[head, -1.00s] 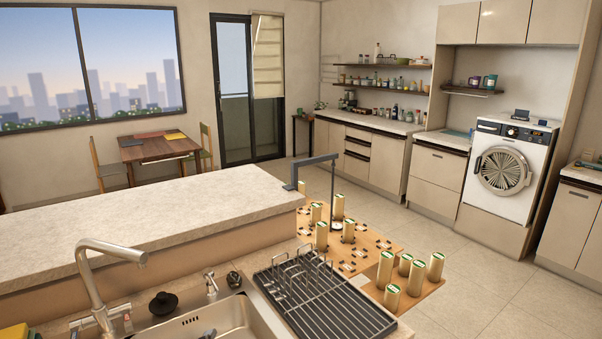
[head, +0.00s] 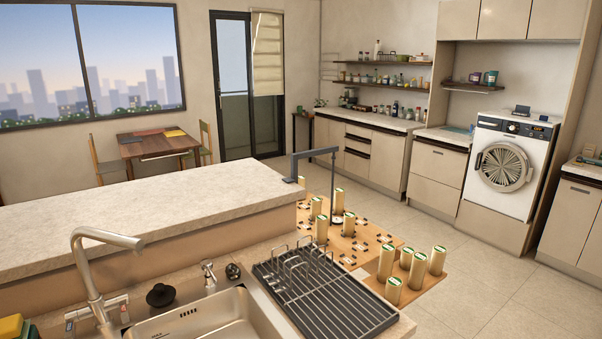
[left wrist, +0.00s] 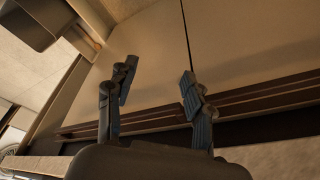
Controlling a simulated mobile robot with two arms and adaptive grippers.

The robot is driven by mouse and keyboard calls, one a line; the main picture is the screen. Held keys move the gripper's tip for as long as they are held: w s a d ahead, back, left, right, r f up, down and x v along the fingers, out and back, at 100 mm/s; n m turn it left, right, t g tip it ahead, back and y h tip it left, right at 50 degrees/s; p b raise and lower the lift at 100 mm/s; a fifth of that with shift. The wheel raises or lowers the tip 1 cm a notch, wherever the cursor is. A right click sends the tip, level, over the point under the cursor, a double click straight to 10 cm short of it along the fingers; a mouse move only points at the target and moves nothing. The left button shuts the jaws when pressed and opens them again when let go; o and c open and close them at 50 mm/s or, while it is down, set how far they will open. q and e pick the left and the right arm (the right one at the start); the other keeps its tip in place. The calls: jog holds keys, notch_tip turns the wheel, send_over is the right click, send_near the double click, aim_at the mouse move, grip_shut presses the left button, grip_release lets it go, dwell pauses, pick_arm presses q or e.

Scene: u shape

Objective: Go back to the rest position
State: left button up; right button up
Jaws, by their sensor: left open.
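My left gripper (left wrist: 157,92) shows in the left wrist view with its two dark fingers spread apart. Nothing is between the fingers. Behind them is a beige cabinet front (left wrist: 240,50) with a dark brown handle strip (left wrist: 260,97). I cannot tell how far the fingers are from that front. Neither gripper shows in the head view. My right gripper is not seen in any frame.
In the head view a sink (head: 200,322) with a tap (head: 85,270) and a dish rack (head: 325,300) stand in front. A pale counter (head: 150,205) lies behind them. Several tan cylinders (head: 418,270) stand at the right of it. Tiled floor (head: 490,265) is clear to the right.

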pick_arm(q)
notch_tip(320, 180, down, 17)
jog(key=s+b, duration=0.2)
jog(key=b, duration=0.2)
jog(key=s+a+f+b, duration=0.1)
jog(key=s+f+b, duration=0.2)
jog(key=s+f, duration=0.3)
jog(key=s+a+f+g+b, duration=0.1)
jog(key=s+f+b, duration=0.2)
jog(key=f, duration=1.1)
jog(key=s+a+f+g+b, duration=0.1)
jog(key=s+f+b, duration=0.3)
jog(key=s+f, duration=0.5)
jog(key=shift+a+f, duration=0.15)
jog(key=shift+f, duration=0.45)
jog(key=shift+m, duration=0.3)
